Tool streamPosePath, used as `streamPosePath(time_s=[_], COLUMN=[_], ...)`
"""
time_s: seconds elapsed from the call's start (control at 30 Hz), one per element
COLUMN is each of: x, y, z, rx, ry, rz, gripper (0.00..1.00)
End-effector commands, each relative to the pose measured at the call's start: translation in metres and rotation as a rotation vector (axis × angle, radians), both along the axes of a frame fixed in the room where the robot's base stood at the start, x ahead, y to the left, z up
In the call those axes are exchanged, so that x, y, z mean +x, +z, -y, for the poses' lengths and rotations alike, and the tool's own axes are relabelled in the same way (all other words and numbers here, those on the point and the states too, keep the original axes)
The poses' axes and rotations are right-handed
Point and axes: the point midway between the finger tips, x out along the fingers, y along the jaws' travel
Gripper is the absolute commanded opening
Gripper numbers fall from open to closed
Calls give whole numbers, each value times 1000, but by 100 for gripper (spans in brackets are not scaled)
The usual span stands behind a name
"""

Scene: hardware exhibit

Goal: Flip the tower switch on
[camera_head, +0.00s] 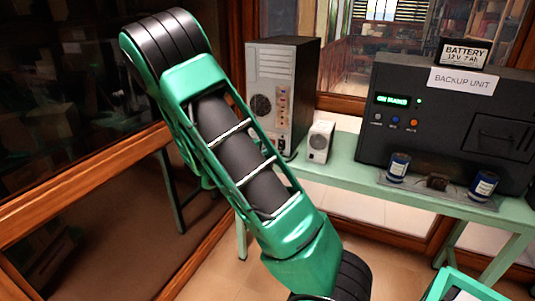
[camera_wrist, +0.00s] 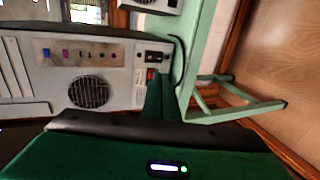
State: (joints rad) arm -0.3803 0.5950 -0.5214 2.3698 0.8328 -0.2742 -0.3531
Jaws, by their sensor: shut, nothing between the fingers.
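The grey computer tower (camera_head: 257,75) stands on the green table with its rear panel facing me. In the wrist view the tower (camera_wrist: 120,62) appears turned on its side, with a round fan grille and coloured ports. A small red switch (camera_wrist: 151,74) sits next to a black power socket (camera_wrist: 155,57). I cannot tell its on or off position. My gripper (camera_wrist: 160,80) shows as dark green fingers, shut and empty, with the tips close to the red switch. I cannot tell whether they touch it. In the head view my arm crosses the middle and the gripper is not visible.
The green table (camera_head: 342,172) also holds a small white speaker (camera_head: 319,142) and a black backup unit (camera_head: 450,115). Two blue cylinders, one of them a blue can (camera_head: 398,167), stand before the unit. A black cable (camera_wrist: 178,62) runs near the socket. A wood-framed glass wall is at left.

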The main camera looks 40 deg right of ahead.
Motion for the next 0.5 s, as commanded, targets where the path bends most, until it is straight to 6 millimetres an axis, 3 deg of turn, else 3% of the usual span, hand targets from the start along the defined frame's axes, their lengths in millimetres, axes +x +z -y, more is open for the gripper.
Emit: streamPosePath(time_s=[0.5], x=[32], y=[-33], z=[83], rx=[0], ry=[-3], rz=[1], gripper=[0])
